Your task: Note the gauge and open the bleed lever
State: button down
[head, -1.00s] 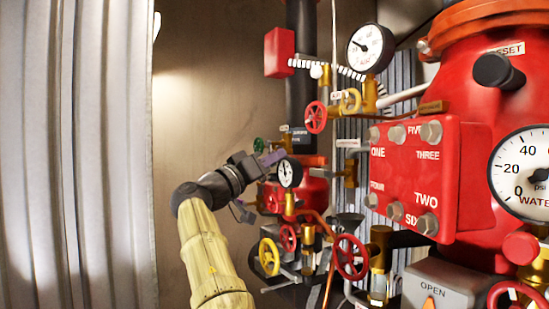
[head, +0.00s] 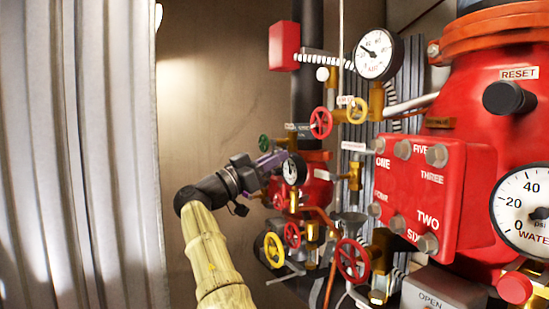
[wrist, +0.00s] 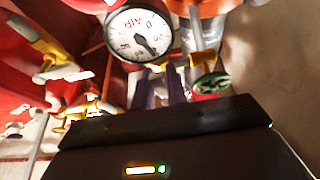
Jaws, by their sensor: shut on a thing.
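My gripper (head: 272,163) with purple fingers is at the pipework behind the small gauge (head: 292,170). In the wrist view its fingers (wrist: 160,90) are close together below the white AIR gauge (wrist: 139,34), whose dark needle points to the lower right. The fingers are shut on what I take to be the bleed lever; it is mostly hidden and blurred, so its angle cannot be told. In the head view a larger gauge (head: 376,54) with red lettering stands higher up, its needle toward the upper left. A big WATER gauge (head: 522,208) is cut off at the right edge.
A red bolted block (head: 435,195) with number labels stands at right. Red handwheels (head: 352,261) and yellow handwheels (head: 274,250) crowd below my gripper. A green handwheel (wrist: 210,83) is close right of my fingers in the wrist view. The corrugated panel (head: 80,150) is at left.

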jog(key=shift+f, duration=0.1)
jog(key=c, duration=1.4)
grip_release()
notch_tip(320, 180, up, 10)
jog(key=p, duration=1)
